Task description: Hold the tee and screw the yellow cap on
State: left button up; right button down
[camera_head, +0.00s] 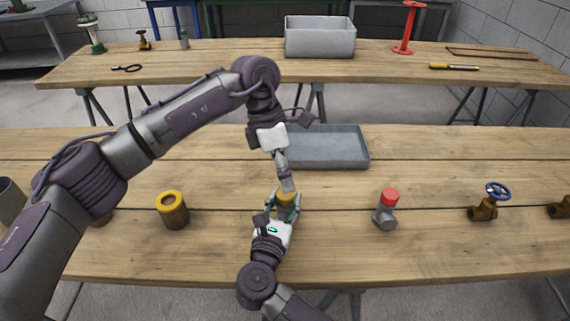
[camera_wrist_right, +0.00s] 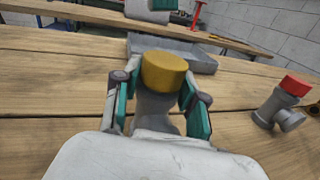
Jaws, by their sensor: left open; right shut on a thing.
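The grey tee (camera_wrist_right: 157,106) stands between the teal-padded fingers of my right gripper (camera_wrist_right: 160,103), which is shut on it. In the head view this right gripper (camera_head: 283,207) mostly hides the tee. The yellow cap (camera_wrist_right: 164,72) sits on top of the tee, looking roughly level; how far it is threaded cannot be seen. It also shows in the head view (camera_head: 286,198). My left gripper (camera_head: 287,185) is open and points down just above the cap. In the right wrist view only part of it shows at the top edge, apart from the cap.
A grey tray (camera_head: 325,146) lies behind the grippers. A red-capped tee (camera_head: 386,213) and a blue-wheeled valve (camera_head: 484,208) stand to the right. A brown cylinder with a yellow ring (camera_head: 172,212) stands to the left. The front strip of the table is clear.

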pick_arm(q)
jog(key=n, duration=0.4)
jog(key=shift+r, duration=0.2)
jog(key=n+y, duration=0.1)
jog(key=n, duration=0.3)
jog(key=shift+r+t, duration=0.1)
jog(key=shift+t, duration=0.2)
jog(key=n, duration=0.6)
jog(key=shift+d+r, duration=0.1)
jog(key=shift+r, duration=0.15)
jog(key=n, duration=0.4)
jog(key=shift+r+t+y, duration=0.15)
jog(key=shift+t+y, duration=0.15)
jog(key=shift+y, duration=0.1)
jog(key=n, duration=0.4)
jog(key=shift+r, duration=0.2)
jog(key=n, duration=0.3)
jog(key=shift+r+n+t+y, duration=0.15)
jog(key=shift+n+t+y, duration=0.15)
jog(key=shift+y, duration=0.1)
jog(key=n, duration=0.3)
jog(key=shift+r+n, duration=0.15)
jog(key=shift+n, duration=0.25)
